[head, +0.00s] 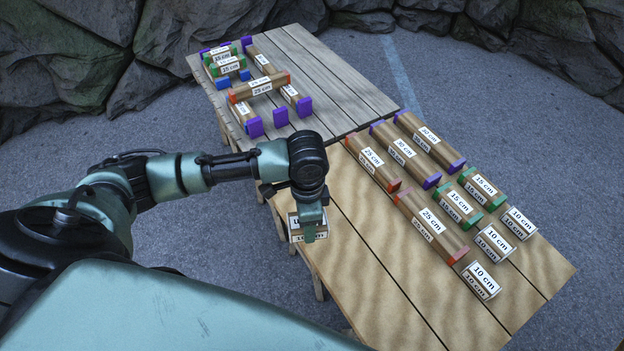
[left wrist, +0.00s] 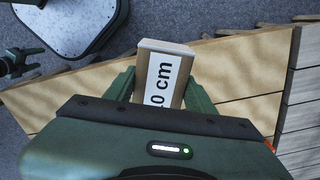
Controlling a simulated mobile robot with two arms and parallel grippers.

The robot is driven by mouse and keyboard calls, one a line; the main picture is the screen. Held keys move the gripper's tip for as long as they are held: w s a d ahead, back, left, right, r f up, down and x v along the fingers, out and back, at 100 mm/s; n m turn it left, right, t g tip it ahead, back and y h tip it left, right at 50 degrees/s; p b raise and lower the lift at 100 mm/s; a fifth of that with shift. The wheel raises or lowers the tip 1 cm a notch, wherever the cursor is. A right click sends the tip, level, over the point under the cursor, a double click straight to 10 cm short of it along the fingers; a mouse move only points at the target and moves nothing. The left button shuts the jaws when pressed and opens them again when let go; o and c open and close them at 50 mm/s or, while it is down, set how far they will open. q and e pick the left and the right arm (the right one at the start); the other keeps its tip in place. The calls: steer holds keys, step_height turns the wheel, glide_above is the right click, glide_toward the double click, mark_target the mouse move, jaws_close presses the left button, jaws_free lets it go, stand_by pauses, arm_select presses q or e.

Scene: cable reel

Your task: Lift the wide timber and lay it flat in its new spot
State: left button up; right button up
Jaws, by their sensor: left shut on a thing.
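My left gripper (head: 310,229) is shut on a short timber with a 10 cm label and pale ends. The timber (head: 295,224) is held beside the left edge of the near table, and the gripper hides part of it. In the left wrist view the held timber (left wrist: 162,75) sits between the two green fingers, label facing the camera. I cannot tell whether it touches the table. A dark part that looks like my right gripper (left wrist: 22,62) shows at the left edge of the left wrist view; its jaws are unclear.
Labelled timbers stand in rows on the right of the near table (head: 370,270), including a 25 cm one (head: 430,225) and 10 cm ones (head: 481,280). The near table's front left is clear. Stacked timbers (head: 262,88) stand on the grey far table (head: 335,85).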

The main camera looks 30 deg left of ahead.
arm_select(q)
steer(key=shift+w+a+r+m+p, duration=0.5)
steer(key=shift+w+a+m+p, duration=1.1)
steer(key=shift+w+m, duration=4.2)
steer(key=f+b, duration=0.2)
steer(key=b, duration=0.1)
steer(key=s+f+m+b, duration=0.1)
steer(key=f+b, duration=0.1)
steer(key=s+f+m+b, duration=0.1)
steer(key=f+b, duration=0.2)
steer(key=shift+s+a+f+b, duration=0.1)
steer(key=shift+s+a+b, duration=0.05)
steer(key=shift+a+b, duration=0.2)
steer(key=shift+f+b, duration=0.4)
steer(key=shift+f, duration=1.35)
steer(key=shift+r+p, duration=0.1)
steer(key=shift+p, duration=0.35)
steer(key=shift+f+b, duration=0.45)
steer(key=shift+f, duration=0.5)
steer(key=o, duration=1.5)
steer(key=shift+o, duration=0.2)
